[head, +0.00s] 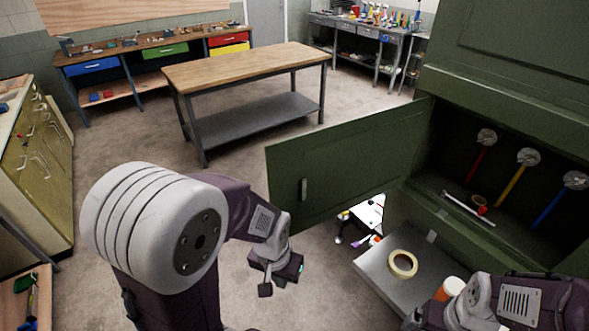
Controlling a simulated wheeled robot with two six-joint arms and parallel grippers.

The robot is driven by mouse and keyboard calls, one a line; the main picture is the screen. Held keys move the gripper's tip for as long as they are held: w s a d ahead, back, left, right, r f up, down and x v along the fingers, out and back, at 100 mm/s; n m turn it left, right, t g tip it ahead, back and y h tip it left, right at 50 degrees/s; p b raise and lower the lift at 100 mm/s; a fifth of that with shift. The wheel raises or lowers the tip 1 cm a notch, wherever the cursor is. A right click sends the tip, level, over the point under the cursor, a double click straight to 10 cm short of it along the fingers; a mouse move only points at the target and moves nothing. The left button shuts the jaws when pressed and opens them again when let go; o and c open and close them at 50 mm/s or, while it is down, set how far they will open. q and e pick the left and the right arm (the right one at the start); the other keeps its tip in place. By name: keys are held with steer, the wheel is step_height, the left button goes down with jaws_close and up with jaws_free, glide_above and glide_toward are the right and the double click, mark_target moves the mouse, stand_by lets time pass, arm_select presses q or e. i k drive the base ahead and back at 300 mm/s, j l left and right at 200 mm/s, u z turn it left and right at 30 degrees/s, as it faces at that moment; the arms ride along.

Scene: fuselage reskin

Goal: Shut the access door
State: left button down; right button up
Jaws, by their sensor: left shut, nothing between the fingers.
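The green access door (345,165) stands swung wide open on the fuselage panel (510,60), hinged at the left side of the opening. A small grey handle (304,189) shows near its free left edge. The compartment (500,180) behind it is uncovered. My left gripper (279,283) is shut and empty, below and to the left of the door's lower corner, apart from it in the picture. My right arm (500,300) comes in at the bottom right; its fingers are not clearly visible.
Red, yellow and blue rods (513,185) and a white bar (467,209) are inside the compartment. A grey shelf (375,270) below holds a tape roll (402,264) and an orange-and-white container (450,289). A wooden workbench (245,68) stands behind; the floor between is clear.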

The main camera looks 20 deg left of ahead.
mark_target(344, 164)
steer(key=k+j+z, duration=0.1)
steer(key=j, duration=0.6)
steer(key=i+j+z, duration=0.1)
steer(key=j+z, duration=0.9)
steer(key=j, duration=0.2)
steer(key=j+z, duration=0.45)
steer(key=j, duration=0.15)
steer(key=k+l, duration=0.1)
steer(key=l, duration=0.3)
steer(key=z, duration=0.05)
